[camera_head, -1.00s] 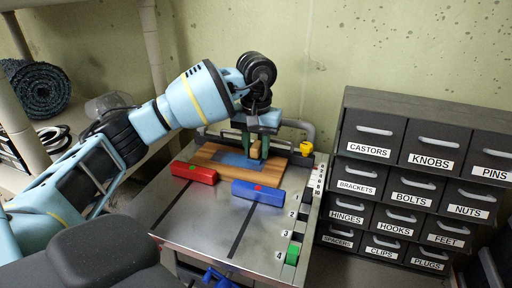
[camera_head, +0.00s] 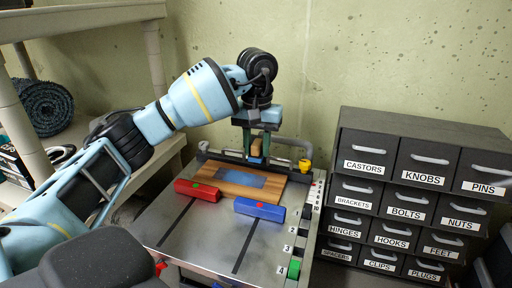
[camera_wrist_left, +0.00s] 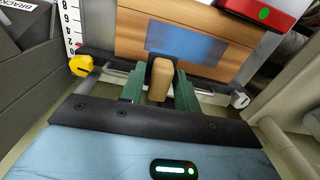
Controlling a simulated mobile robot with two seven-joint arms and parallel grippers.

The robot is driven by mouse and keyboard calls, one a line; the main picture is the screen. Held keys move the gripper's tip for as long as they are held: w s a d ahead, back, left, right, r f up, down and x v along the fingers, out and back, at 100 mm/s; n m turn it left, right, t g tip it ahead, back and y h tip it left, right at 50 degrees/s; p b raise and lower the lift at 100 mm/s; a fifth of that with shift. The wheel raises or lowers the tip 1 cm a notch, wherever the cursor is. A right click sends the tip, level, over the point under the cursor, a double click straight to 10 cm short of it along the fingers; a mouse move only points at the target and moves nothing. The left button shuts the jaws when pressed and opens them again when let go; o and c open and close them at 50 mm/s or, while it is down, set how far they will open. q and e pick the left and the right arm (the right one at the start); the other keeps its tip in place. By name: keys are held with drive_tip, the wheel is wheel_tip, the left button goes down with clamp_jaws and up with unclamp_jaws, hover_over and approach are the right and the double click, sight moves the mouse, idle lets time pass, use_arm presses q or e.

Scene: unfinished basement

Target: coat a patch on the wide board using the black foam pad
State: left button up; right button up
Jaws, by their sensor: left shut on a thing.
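The wide wooden board (camera_head: 212,182) lies on the metal bench top, with a blue patch (camera_head: 246,179) on its middle; the patch also shows in the wrist view (camera_wrist_left: 185,47). My left gripper (camera_head: 257,152) is at the board's far edge, beyond the patch. Its green fingers are shut on a tan wooden handle (camera_wrist_left: 160,78). My right gripper is not in view.
A red block (camera_head: 198,190) and a blue block (camera_head: 260,209) lie along the board's near side. A yellow knob (camera_head: 304,165) and a numbered strip (camera_head: 314,199) are at the right. Labelled drawers (camera_head: 407,205) stand further right. The near bench top is clear.

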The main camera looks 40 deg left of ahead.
sight(257, 142)
use_arm(q)
drive_tip(key=shift+r+p, duration=0.4)
drive_tip(key=shift+r, duration=1.15)
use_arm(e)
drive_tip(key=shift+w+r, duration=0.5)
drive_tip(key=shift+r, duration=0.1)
use_arm(q)
drive_tip(key=shift+f, duration=0.1)
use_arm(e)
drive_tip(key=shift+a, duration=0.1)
